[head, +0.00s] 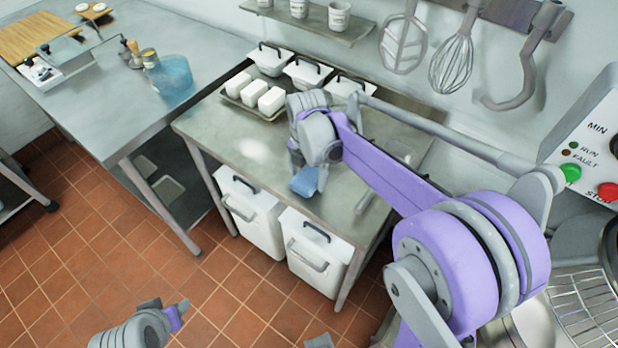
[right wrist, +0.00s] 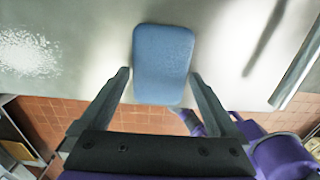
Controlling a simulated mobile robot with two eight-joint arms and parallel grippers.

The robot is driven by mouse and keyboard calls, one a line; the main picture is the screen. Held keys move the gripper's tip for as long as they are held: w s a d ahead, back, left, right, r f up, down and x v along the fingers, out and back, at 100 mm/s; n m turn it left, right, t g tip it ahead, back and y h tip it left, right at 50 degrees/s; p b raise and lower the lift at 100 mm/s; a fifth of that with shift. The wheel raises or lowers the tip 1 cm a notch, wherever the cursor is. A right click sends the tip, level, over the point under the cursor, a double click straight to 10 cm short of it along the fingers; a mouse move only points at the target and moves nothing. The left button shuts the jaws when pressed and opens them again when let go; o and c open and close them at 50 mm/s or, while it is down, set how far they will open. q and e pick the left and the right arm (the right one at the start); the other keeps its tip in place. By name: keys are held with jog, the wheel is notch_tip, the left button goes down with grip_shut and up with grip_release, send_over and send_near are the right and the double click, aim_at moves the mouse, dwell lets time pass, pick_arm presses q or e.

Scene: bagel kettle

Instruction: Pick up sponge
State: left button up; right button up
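The blue sponge (head: 305,181) lies near the front edge of the metal table, and in the right wrist view it is a rounded blue block (right wrist: 163,62). My right gripper (head: 303,165) is over the sponge. In the right wrist view my right gripper (right wrist: 160,85) has its two fingers spread wide, one on each side of the sponge's near end, with gaps between. My left gripper (head: 178,308) is low at the bottom left, over the tiled floor, away from the table. Its fingers are too small and angled to tell their opening.
On the metal table (head: 215,125) a tray with white blocks (head: 253,93) and several white lidded containers (head: 308,72) stand at the back. A rod-like tool (head: 366,198) lies right of the sponge. White bins (head: 250,212) sit below. A whisk (head: 452,62) hangs on the wall.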

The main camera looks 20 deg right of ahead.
aim_at(307, 178)
jog(key=c, duration=1)
jog(key=shift+r, duration=0.1)
notch_tip(307, 178, up, 10)
jog(key=shift+p, duration=0.3)
jog(key=o, duration=0.7)
grip_shut()
